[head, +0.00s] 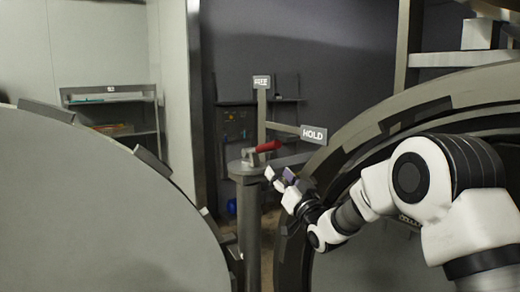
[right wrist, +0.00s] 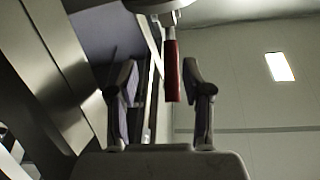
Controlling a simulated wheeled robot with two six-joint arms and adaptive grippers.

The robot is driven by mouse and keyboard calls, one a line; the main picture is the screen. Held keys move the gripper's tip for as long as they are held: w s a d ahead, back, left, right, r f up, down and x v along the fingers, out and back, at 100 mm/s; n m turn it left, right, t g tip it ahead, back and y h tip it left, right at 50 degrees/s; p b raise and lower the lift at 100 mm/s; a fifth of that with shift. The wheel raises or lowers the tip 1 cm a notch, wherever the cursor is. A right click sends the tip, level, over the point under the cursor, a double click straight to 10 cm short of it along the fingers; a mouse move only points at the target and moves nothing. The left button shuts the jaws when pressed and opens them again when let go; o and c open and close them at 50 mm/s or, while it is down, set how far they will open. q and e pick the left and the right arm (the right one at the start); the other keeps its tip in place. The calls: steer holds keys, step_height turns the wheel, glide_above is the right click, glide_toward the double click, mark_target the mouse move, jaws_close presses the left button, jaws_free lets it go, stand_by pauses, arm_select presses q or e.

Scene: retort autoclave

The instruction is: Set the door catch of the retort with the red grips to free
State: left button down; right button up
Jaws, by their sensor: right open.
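The door catch (head: 246,165) sits on top of a grey post between the two round retort parts. Its lever with the red grip (head: 268,146) points right, toward the HOLD sign (head: 313,134). The FREE sign (head: 262,82) stands higher, on an upright behind the catch. My right gripper (head: 280,175) is open just below and right of the red grip. In the right wrist view the red grip (right wrist: 172,70) appears between the spread fingers, closer to the right finger; I cannot tell its depth between them. No contact shows. My left gripper is not in view.
A large round grey door (head: 90,215) fills the left foreground. The retort's rim (head: 400,120) curves behind my right arm. The post (head: 249,225) stands in the gap between them. Shelves (head: 120,115) stand against the back wall.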

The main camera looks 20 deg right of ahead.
mark_target(269, 146)
steer(key=shift+t, duration=0.4)
steer(key=r, duration=0.1)
steer(key=s+r, duration=0.1)
steer(key=r, duration=0.1)
steer(key=a+r, duration=0.1)
steer(key=r, duration=0.1)
steer(key=shift+s+r+p, duration=0.15)
steer(key=shift+r+p, duration=0.1)
steer(key=shift+p, duration=0.15)
steer(key=w, duration=0.2)
steer(key=w+p, duration=0.1)
steer(key=w, duration=0.1)
steer(key=w+r+p, duration=0.1)
steer(key=w, duration=0.1)
steer(key=shift+w+a, duration=0.15)
steer(key=shift+w, duration=0.1)
steer(key=shift+w+a+r+p, duration=0.1)
steer(key=shift+w+r+p, duration=0.05)
steer(key=shift+p, duration=0.15)
steer(key=shift+s+a+r, duration=0.2)
steer(key=shift+s, duration=0.05)
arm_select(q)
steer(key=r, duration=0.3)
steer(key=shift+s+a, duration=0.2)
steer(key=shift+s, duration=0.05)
arm_select(e)
steer(key=shift+w+d+f, duration=0.1)
steer(key=shift+w, duration=0.05)
jaws_close()
